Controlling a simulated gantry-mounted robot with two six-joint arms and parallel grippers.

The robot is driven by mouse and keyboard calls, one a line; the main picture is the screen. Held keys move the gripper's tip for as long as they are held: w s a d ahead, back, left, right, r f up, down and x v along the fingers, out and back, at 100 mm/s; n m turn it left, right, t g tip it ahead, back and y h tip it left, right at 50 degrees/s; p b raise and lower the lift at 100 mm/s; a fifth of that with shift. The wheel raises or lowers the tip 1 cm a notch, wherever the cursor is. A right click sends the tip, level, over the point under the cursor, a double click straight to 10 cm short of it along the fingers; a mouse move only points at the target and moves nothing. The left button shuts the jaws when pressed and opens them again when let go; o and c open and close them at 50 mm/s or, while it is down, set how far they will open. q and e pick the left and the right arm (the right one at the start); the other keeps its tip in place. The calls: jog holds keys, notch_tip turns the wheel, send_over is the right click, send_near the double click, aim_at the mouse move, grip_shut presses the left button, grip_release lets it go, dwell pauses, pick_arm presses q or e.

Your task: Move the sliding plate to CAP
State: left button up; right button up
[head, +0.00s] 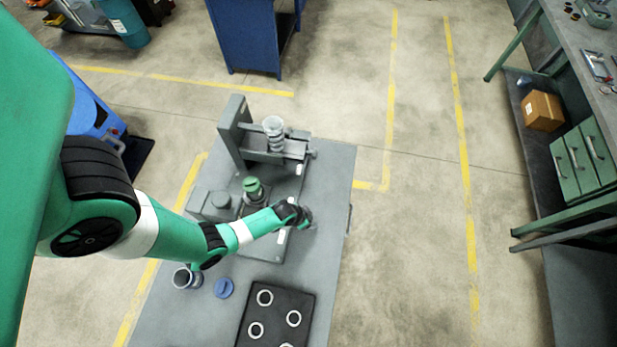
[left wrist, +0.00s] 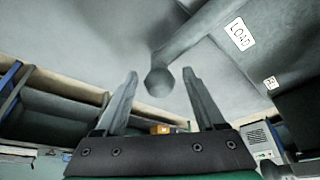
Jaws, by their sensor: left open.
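My left gripper (head: 303,217) is over the right side of the grey machine in the head view. In the left wrist view, its two fingers (left wrist: 160,85) are apart and nothing is clamped between them. A grey ball knob (left wrist: 159,82) on a short rod appears between the fingertips; I cannot tell whether they touch it. The rod runs up to a grey part beside a white LOAD label (left wrist: 239,35). The sliding plate itself is hard to make out, partly behind my arm. My right gripper is not in view.
A black tray (head: 276,317) with several pale rings lies at the table's front. A grey cup (head: 182,278) and a blue round piece (head: 224,288) stand left of it. The grey table (head: 335,185) is clear along its right edge. A green post (head: 253,187) stands mid-machine.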

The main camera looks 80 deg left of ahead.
pick_arm(q)
grip_shut()
dwell(1.3)
